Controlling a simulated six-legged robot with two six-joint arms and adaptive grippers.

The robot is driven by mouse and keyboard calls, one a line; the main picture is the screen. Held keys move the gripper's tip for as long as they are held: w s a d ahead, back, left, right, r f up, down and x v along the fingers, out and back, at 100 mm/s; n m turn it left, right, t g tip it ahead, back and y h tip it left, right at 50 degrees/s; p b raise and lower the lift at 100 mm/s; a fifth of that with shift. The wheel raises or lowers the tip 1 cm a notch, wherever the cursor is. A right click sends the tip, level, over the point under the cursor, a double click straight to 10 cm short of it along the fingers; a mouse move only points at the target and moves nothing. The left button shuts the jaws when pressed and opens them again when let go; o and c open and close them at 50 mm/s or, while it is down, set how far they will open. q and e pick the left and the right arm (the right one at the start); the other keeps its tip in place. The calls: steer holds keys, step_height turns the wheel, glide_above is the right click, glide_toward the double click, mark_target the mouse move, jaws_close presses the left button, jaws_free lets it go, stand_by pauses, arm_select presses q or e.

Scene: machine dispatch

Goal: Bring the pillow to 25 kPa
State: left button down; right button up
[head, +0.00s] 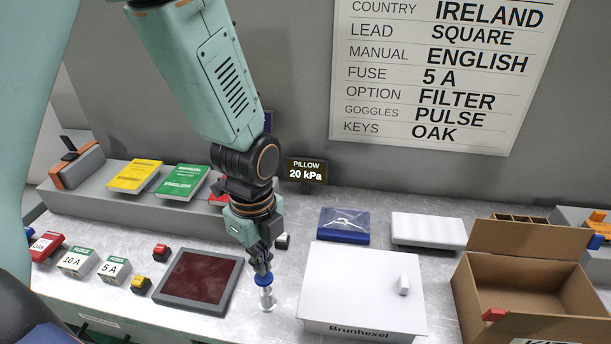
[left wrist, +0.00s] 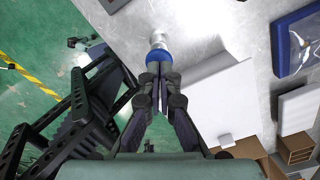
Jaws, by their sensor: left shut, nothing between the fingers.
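A small black display (head: 306,171) at the back of the bench reads "PILLOW 20 kPa". I cannot tell for sure which object is the pillow. My left gripper (head: 261,263) points down over the bench with its fingers shut and nothing between them. Right at its fingertips is a small fitting with a blue collar (head: 263,281) and a pale metallic end; whether they touch it I cannot tell. In the left wrist view the shut fingers (left wrist: 157,80) meet the same blue collar (left wrist: 158,59). My right gripper is not in view.
Left of the fitting lies a dark red panel (head: 200,278) in a grey frame, with small buttons (head: 140,284) beside it. To the right stand a white box (head: 360,285), a blue tray (head: 343,237) with clear material, a white slab (head: 428,230) and an open carton (head: 530,285).

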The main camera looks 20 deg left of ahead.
mark_target(264, 277)
arm_select(q)
steer(key=shift+s+d+f, duration=0.1)
steer(key=shift+s+f, duration=0.05)
steer(key=shift+f, duration=0.15)
steer(key=shift+f, duration=0.15)
steer(key=shift+f+b, duration=0.35)
steer(key=shift+f, duration=0.1)
steer(key=shift+f, duration=0.3)
steer(key=shift+f+b, duration=0.5)
steer(key=shift+f, duration=0.7)
steer(key=shift+r, duration=0.1)
